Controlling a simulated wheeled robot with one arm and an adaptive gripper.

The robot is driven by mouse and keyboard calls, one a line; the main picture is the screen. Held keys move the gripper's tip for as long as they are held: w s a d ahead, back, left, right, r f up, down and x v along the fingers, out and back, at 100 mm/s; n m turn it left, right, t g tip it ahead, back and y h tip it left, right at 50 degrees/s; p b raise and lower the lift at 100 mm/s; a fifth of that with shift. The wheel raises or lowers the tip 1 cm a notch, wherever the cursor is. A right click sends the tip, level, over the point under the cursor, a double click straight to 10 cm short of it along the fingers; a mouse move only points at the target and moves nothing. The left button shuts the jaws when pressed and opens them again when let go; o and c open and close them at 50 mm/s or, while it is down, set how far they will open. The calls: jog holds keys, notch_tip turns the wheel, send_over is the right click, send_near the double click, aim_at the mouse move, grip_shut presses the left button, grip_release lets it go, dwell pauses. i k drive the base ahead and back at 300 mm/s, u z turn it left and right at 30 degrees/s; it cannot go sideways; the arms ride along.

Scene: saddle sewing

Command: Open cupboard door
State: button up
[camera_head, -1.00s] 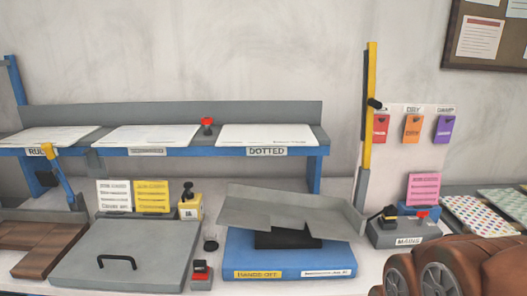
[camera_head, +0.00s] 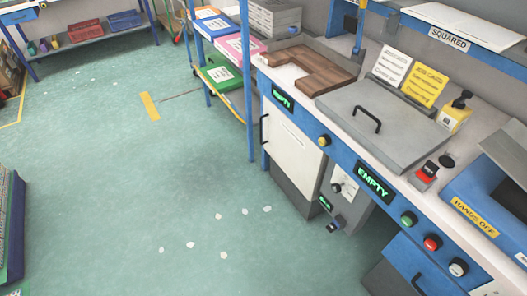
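A white cupboard door (camera_head: 291,146) is set in the front of the workbench, under its blue front rail. A black vertical bar handle (camera_head: 264,130) stands out at the door's left edge. The door looks shut, flush with the bench front. My gripper is not in view.
A grey unit with a dark knob (camera_head: 337,188) is right of the door. A blue drawer front (camera_head: 415,262) is at lower right. A blue post (camera_head: 247,85) and shelf rack stand left of the door. The green floor (camera_head: 130,180) before the bench is mostly open, with white scraps (camera_head: 223,255).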

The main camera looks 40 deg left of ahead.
aim_at(300, 158)
jog(key=u, duration=1.9)
jog(key=i, duration=1)
jog(key=u, duration=1)
jog(key=i, duration=0.8)
jog(key=u, duration=0.15)
